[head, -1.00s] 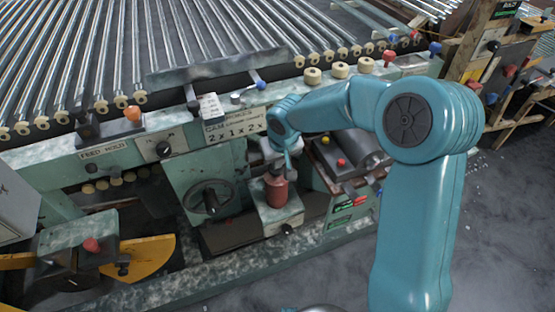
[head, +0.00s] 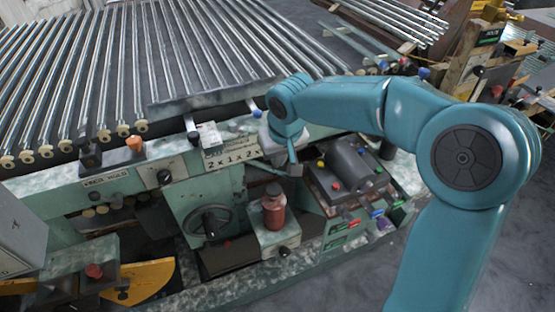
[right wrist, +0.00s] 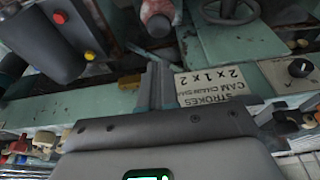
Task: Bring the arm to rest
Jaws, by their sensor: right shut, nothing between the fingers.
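My right arm comes in from the right in the head view, teal and bent at the elbow. Its gripper (head: 293,167) hangs in front of the machine's front panel, above and to the right of a red-brown bottle (head: 274,208). In the right wrist view the two fingers (right wrist: 155,85) are together, with nothing between them. They point toward the panel beside the "2x1x2" label (right wrist: 215,83). The bottle (right wrist: 157,14) shows at the top of that view, apart from the fingers. My left gripper is not in view.
A handwheel (head: 210,222) is left of the bottle. A dark motor box (head: 345,170) with coloured buttons stands close right of the gripper. Bare grey floor (head: 350,280) lies in front.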

